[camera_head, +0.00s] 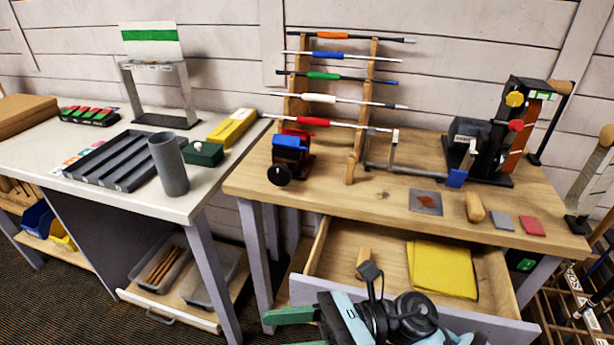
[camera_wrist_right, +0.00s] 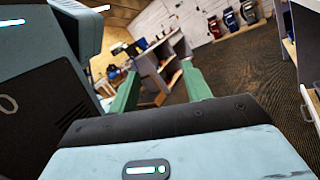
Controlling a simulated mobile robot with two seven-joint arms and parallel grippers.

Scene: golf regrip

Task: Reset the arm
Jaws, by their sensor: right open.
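My right arm (camera_head: 385,318) shows at the bottom middle of the head view, in front of the open drawer. Its gripper (camera_head: 278,331) points to the left with green fingers, low in front of the workbench. In the right wrist view the gripper (camera_wrist_right: 160,70) has its two green fingers apart with nothing between them. The lower finger is partly cut off by the bottom edge of the head view. My left gripper is not in view.
An open drawer (camera_head: 325,262) with a yellow cloth (camera_head: 441,270) juts from the wooden workbench (camera_head: 330,193), close behind my right arm. A rack of several golf shafts (camera_head: 356,120) and a clamp machine (camera_head: 497,135) stand on it. A white table (camera_head: 125,198) stands left. Carpet (camera_head: 110,305) lies below.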

